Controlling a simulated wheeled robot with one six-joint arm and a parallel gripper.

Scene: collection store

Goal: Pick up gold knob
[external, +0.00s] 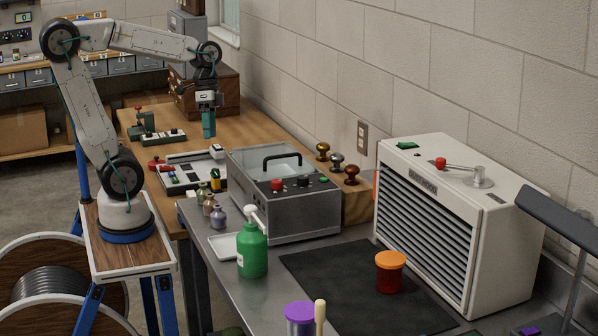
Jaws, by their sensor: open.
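The gold knob (323,150) stands upright on a wooden block (355,208) against the wall, behind the grey metal box. It is the farthest in a row of three, with a silver knob (337,161) and a brown knob (351,174) nearer the camera. The grey box hides part of the block. My gripper (209,134) points down above the wooden bench, to the left of the gold knob and well apart from it. Its teal fingers are open, and no object shows between them.
The grey box (285,190) with a clear lid and black handle stands in front of the knobs. A white louvred unit (435,225) is to their right. A green pump bottle (252,250), small bottles (217,216) and an orange-lidded jar (390,271) stand nearer. Wooden drawers (222,92) are behind.

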